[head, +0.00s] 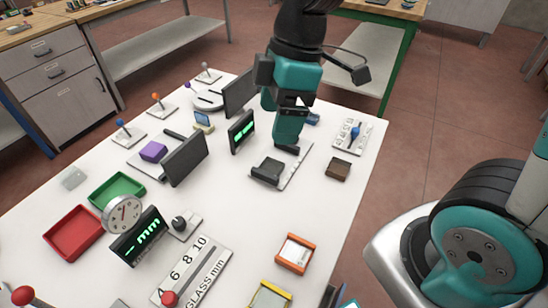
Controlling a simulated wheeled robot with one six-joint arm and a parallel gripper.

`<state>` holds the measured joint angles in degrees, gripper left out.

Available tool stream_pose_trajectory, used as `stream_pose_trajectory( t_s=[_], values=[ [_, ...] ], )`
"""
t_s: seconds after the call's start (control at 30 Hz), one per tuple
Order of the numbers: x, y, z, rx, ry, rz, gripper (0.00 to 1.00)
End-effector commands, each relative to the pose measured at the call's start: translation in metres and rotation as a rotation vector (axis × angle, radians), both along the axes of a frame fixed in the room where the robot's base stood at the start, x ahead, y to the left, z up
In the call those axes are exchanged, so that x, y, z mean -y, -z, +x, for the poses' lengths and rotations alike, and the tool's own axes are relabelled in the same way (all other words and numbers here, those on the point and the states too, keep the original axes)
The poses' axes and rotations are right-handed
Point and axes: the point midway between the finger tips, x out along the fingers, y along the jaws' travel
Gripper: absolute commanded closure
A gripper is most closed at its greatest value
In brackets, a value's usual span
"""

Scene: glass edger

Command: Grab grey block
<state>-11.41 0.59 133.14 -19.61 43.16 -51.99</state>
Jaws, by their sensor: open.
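A dark grey block (266,172) lies at the left end of a thin pale plate (296,167) on the white table. It is the low grey block nearest my gripper. My teal and black gripper (287,149) points down above and slightly right of the block, near the plate. The gripper is open, and no object shows in it. The fingers overlap in this view, so the gap between them is hidden. I cannot tell whether the tip touches the plate.
Upright dark panels (186,159) and a green-lit display (242,132) stand left of the gripper. Red (74,233) and green (117,190) trays sit at left. The table centre is fairly clear.

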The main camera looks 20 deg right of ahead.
Motion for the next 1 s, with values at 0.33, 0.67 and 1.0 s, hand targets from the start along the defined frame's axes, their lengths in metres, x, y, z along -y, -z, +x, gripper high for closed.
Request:
stream_pose_trajectory(
  t_s=[0.33, 0.67, 1.0],
  values=[
    [0.035, 0.025, 0.087, 0.085, -0.711, -0.067, 0.17],
    [0.039, 0.064, 0.095, 0.090, -0.848, -0.068, 0.17],
    [0.030, 0.136, 0.088, 0.092, -0.845, -0.069, 0.17]
  ],
)
